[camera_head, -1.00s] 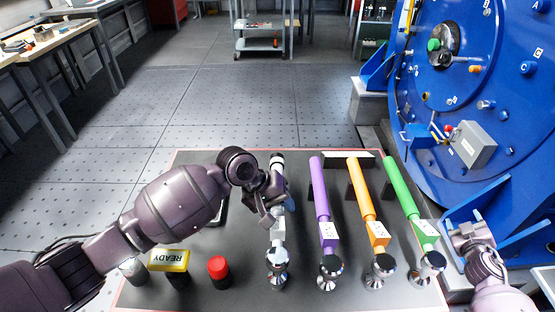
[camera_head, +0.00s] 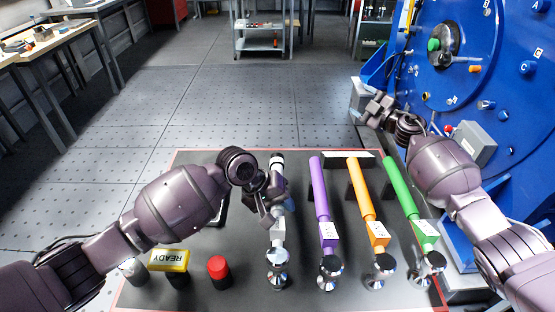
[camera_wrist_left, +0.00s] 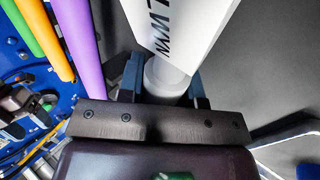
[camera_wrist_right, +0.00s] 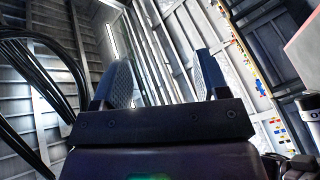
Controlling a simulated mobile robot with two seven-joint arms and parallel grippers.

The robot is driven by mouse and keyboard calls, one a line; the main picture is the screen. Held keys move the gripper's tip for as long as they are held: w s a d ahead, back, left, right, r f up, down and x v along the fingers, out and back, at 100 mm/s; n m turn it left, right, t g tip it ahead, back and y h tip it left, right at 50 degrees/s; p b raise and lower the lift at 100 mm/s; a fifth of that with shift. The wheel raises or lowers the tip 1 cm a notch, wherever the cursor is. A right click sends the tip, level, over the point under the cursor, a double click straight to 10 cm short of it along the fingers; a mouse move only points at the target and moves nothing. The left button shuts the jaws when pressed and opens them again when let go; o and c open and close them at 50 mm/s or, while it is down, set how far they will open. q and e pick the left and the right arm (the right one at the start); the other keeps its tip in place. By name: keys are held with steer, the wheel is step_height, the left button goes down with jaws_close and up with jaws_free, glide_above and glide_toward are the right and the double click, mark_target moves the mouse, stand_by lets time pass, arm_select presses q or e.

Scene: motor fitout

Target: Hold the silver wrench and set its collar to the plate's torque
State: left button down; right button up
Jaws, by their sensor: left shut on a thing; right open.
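The silver wrench (camera_head: 278,236) lies on the dark table mat, its round chrome head toward me and its collar end (camera_head: 277,160) away from me. My left gripper (camera_head: 272,205) is shut on its shaft; the left wrist view shows the grey shaft (camera_wrist_left: 166,78) between the fingers and a white block with black lettering (camera_wrist_left: 185,25) just beyond. My right gripper (camera_head: 372,108) is open and empty, raised beyond the table's far right corner by the blue machine. The right wrist view shows its fingers (camera_wrist_right: 160,80) apart with only wall between. I cannot read a collar setting.
Purple (camera_head: 319,190), orange (camera_head: 361,190) and green (camera_head: 400,190) wrenches lie right of the silver one. A red-capped item (camera_head: 218,268) and a yellow READY block (camera_head: 169,260) stand front left. A blue machine (camera_head: 490,50) stands at the right. A pale plate (camera_head: 348,158) is at the mat's far edge.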

steer(key=s+a+r+n+g+y, duration=0.15)
steer(key=a+n+g, duration=0.25)
steer(key=a, duration=0.6)
steer(key=s+a+n+g+y, duration=0.1)
steer(key=s+a+n+g, duration=0.25)
steer(key=a, duration=0.65)
steer(key=s+a+r+n+g+y, duration=0.15)
steer(key=a+n+g, duration=0.3)
steer(key=a, duration=0.45)
steer(key=n+g+h, duration=0.4)
steer(key=n+h, duration=0.3)
steer(key=h, duration=0.5)
glide_toward(278, 156)
steer(key=f, duration=0.3)
steer(key=a+f, duration=0.1)
steer(key=f, duration=0.7)
steer(key=shift+s+a, duration=0.15)
steer(key=shift+s, duration=0.05)
